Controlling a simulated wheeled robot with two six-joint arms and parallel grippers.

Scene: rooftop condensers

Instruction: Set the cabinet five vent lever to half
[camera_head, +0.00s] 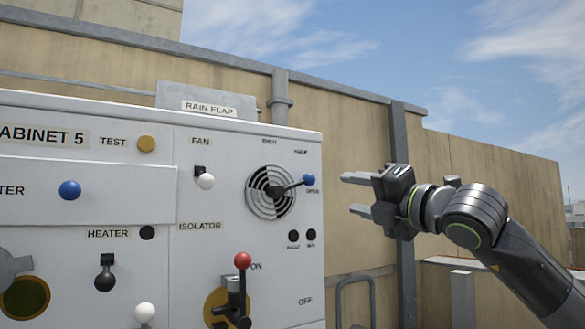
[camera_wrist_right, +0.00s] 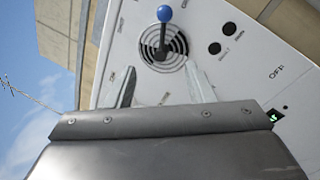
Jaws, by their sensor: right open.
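Cabinet 5 (camera_head: 225,160) is a white panel filling the left and middle of the head view. Its vent lever (camera_head: 308,179) has a blue ball knob on a dark arm over a round slotted vent (camera_head: 270,193). The lever points right, at the OPEN label; the HALF label is above it. My right gripper (camera_head: 350,194) is open and empty, right of the knob and apart from it. In the right wrist view the blue knob (camera_wrist_right: 164,13) stands beyond and between the open fingertips (camera_wrist_right: 160,80). My left gripper is not in view.
A red-knobbed isolator lever (camera_head: 243,261) stands below the vent. A white fan knob (camera_head: 205,181) is left of the vent. A raised rain flap (camera_head: 207,100) tops the cabinet. A tan wall (camera_head: 360,150) stands behind.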

